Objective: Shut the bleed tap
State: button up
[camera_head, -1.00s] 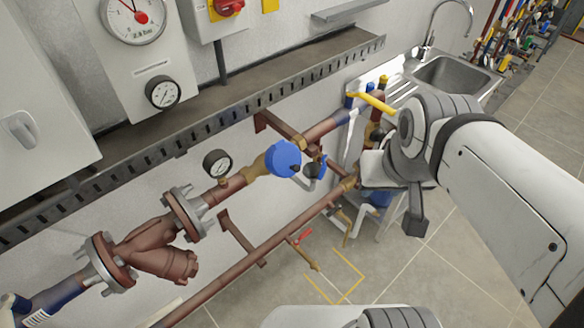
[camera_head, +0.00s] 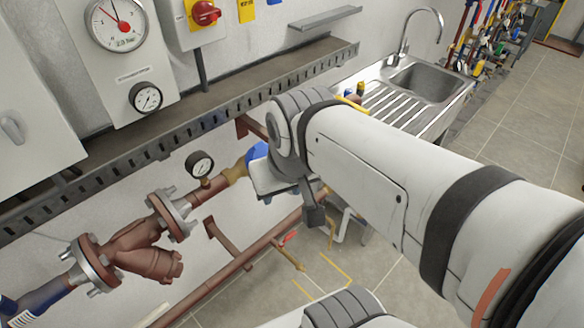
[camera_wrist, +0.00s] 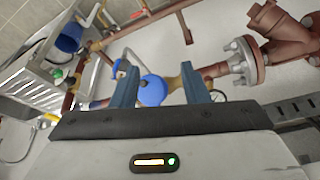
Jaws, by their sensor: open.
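A small tap with a red lever (camera_head: 289,238) sits on a thin brass branch off the lower copper pipe; I take it to be the bleed tap. A red-handled fitting (camera_wrist: 138,14) shows small at the top of the wrist view. My gripper (camera_wrist: 156,67) is open and empty, with its two blue fingers apart. A blue round cover (camera_wrist: 152,91) on the upper pipe shows between the fingers in the wrist view; I cannot tell how far off it is. In the head view my wrist hides the fingers and most of the blue cover (camera_head: 258,152).
A pressure gauge (camera_head: 200,164) and a flanged strainer (camera_head: 150,262) stand on the upper pipe. A slotted metal tray (camera_head: 180,125) runs along the wall above. The sink (camera_head: 425,82) is at the back right. The floor around the yellow marking (camera_head: 336,270) looks clear.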

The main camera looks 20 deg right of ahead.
jog(key=w+f+m+y+b, duration=0.5)
jog(key=f+m+y+b, duration=0.1)
jog(key=f+m, duration=0.25)
jog(key=w+f+m+y+b, duration=0.45)
jog(key=f+m+b, duration=0.3)
jog(key=f, duration=0.25)
jog(key=w+d+f+m+t+h+b, duration=0.2)
jog(key=w+d+f+m+t+b, duration=0.35)
jog(key=d+m, duration=0.45)
jog(key=w+d+f+m+t+h+b, duration=0.2)
jog(key=w+d+f+m+t, duration=0.3)
jog(key=d+f+m+t, duration=0.4)
jog(key=shift+m+g, duration=0.3)
jog(key=shift+g, duration=0.35)
jog(key=w, duration=0.2)
jog(key=w+r, duration=0.1)
jog(key=w, duration=0.1)
jog(key=w+a+r, duration=0.1)
jog(key=w, duration=0.2)
jog(key=shift+p, duration=0.35)
jog(key=shift+c, duration=0.4)
grip_shut()
